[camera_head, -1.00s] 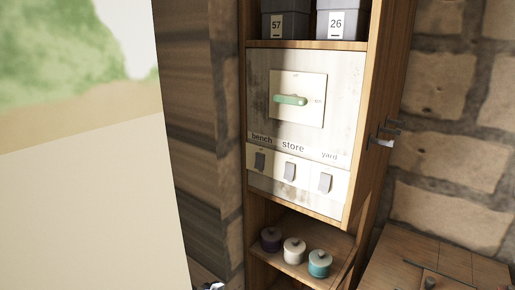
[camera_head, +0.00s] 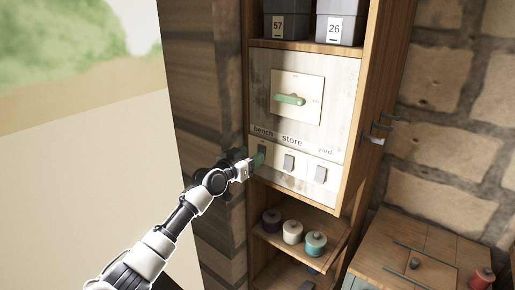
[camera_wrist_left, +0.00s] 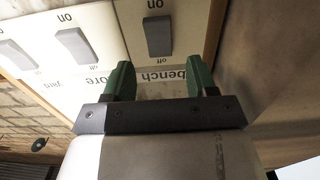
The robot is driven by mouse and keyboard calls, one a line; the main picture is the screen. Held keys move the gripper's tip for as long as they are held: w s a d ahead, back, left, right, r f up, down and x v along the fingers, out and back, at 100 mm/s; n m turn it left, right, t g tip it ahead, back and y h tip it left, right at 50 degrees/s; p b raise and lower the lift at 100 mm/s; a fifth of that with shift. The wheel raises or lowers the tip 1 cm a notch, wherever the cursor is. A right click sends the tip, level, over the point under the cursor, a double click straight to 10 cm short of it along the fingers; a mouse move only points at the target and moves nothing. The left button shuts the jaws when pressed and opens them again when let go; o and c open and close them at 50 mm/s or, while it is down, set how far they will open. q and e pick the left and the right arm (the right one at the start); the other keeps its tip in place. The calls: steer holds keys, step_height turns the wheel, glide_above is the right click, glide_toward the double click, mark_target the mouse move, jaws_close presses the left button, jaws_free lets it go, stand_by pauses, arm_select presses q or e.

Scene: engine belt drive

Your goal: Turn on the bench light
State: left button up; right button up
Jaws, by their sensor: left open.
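The bench switch (camera_wrist_left: 158,36) is a grey rocker on a pale plate, with "on" and "off" marks. In the left wrist view it shows upside down, just beyond my left gripper (camera_wrist_left: 160,78). The two dark green fingers are apart with nothing between them, one toward each side of the switch in that picture. In the head view the left gripper (camera_head: 257,158) is at the bench switch's place, under the "bench" label, and largely hides the switch. I cannot tell whether a finger touches it or which way it is tipped. My right gripper is not in view.
The store switch (camera_head: 289,162) and yard switch (camera_head: 320,174) sit to the right on the same panel. A green lever (camera_head: 289,99) is above. Spools (camera_head: 292,232) stand on the shelf below, and numbered boxes (camera_head: 342,22) above. A wooden side wall borders the panel.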

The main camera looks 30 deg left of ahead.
mark_target(260, 149)
arm_select(q)
steer(key=shift+w+d, duration=0.1)
steer(key=shift+w, duration=1.9)
steer(key=shift+c, duration=0.3)
steer(key=c, duration=0.9)
steer(key=shift+o, duration=0.2)
steer(key=t+b, duration=0.1)
steer(key=b, duration=0.7)
steer(key=t+b, duration=0.2)
steer(key=b, duration=0.6)
steer(key=shift+s+f, duration=0.2)
steer(key=shift+f, duration=0.15)
steer(key=o, duration=0.9)
